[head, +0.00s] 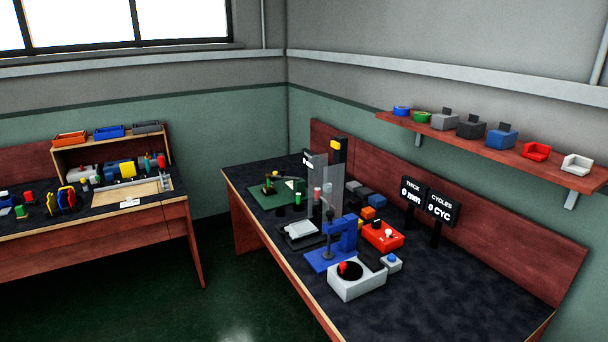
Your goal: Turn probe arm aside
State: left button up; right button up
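Neither of my grippers is in view. I cannot tell for sure which part is the probe arm. One candidate is a thin dark green arm (284,177) over a green board (262,199) at the far left of the right-hand workbench. Another is the blue stand (346,236), which has an upright dark spindle (328,241) above its blue base. Clear upright panels (317,180) stand between the two and partly cover what is behind them.
A white box with a red knob (343,267) stands before the blue stand, beside a blue button box (391,263) and a red tray (376,240). Displays (411,196) read 0 mm and 0 CYC. The bench (470,290) is bare at front right. Another bench (90,238) stands left.

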aim_at(282, 172)
jog(key=i+j, duration=0.85)
jog(key=i+z, duration=0.2)
jog(key=z, duration=0.25)
jog(key=i+j+z, duration=0.15)
jog(key=z, duration=0.3)
jog(key=i, duration=0.05)
